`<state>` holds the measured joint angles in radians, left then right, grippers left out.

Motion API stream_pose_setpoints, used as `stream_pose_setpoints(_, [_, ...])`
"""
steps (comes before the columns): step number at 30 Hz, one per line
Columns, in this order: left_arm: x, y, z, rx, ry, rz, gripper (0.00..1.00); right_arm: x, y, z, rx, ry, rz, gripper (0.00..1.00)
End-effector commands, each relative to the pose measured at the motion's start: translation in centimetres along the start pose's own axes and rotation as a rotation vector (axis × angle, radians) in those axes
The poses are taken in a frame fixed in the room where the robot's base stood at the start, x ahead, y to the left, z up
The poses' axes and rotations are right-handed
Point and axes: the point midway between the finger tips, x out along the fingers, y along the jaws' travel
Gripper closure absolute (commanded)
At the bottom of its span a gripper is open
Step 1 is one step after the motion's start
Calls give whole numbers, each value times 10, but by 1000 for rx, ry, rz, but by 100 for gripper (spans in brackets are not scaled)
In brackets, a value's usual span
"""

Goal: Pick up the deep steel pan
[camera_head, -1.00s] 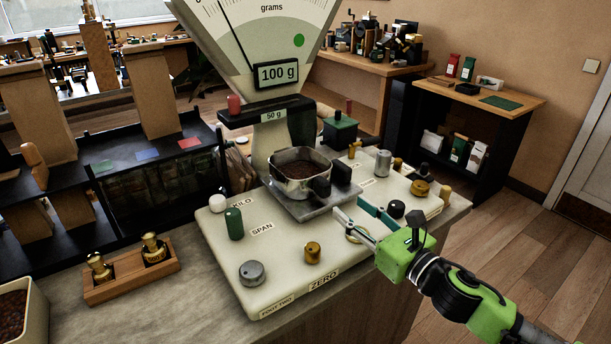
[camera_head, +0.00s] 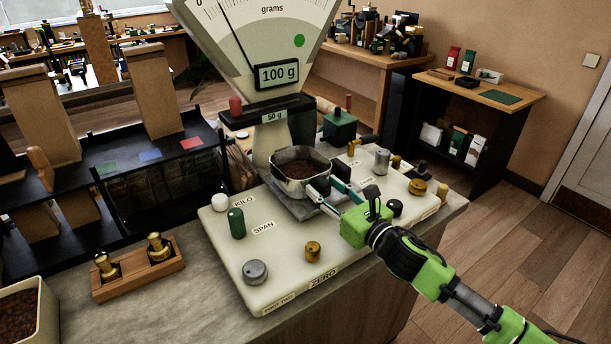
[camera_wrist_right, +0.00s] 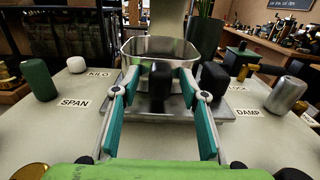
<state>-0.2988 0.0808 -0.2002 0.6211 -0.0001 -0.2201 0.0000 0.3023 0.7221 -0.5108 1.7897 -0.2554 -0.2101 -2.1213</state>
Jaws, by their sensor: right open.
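The deep steel pan (camera_head: 297,180) sits on the square metal plate (camera_head: 290,204) of the scale, with dark brown grounds inside. In the right wrist view the pan (camera_wrist_right: 150,47) is straight ahead, its short black handle (camera_wrist_right: 159,80) pointing toward me. My right gripper (camera_head: 328,194) is at the pan's near right side. In the right wrist view its teal-padded fingers (camera_wrist_right: 161,82) are open, one on each side of the handle, with gaps visible. A black block (camera_wrist_right: 214,77) stands just outside the right finger. My left gripper is not in view.
The scale base carries a green knob (camera_head: 237,223), a grey knob (camera_head: 255,272) and several brass knobs around the plate. The dial housing (camera_head: 262,50) rises behind the pan. A wooden block with brass weights (camera_head: 138,272) stands at the left.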

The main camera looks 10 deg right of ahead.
Motion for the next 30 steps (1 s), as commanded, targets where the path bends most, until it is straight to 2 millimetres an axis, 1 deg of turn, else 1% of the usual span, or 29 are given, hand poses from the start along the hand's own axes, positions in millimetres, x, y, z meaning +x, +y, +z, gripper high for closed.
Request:
stream_pose_setpoints(3, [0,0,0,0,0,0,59,0,0,0,0,0,0,60])
stream_pose_setpoints(4, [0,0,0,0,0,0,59,0,0,0,0,0,0,62])
stream_pose_setpoints(5, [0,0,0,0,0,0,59,0,0,0,0,0,0,70])
stream_pose_setpoints(6, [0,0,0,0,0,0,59,0,0,0,0,0,0,80])
stream_pose_setpoints(8, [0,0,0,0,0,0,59,0,0,0,0,0,0,96])
stream_pose_setpoints(9, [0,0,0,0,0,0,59,0,0,0,0,0,0,100])
stream_pose_setpoints(18, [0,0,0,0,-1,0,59,0,0,1,0,-1,0,100])
stream_pose_setpoints(22, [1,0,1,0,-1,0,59,0,0,6,-1,-2,0,100])
stream_pose_setpoints(26, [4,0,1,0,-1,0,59,0,-1,19,-5,-4,0,100])
stream_pose_setpoints(28, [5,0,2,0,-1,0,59,0,-1,33,-7,-7,1,100])
stream_pose_setpoints(29, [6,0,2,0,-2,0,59,-3,0,37,-6,-5,1,100])
stream_pose_setpoints(30, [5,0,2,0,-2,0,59,-10,3,44,-6,-4,2,100])
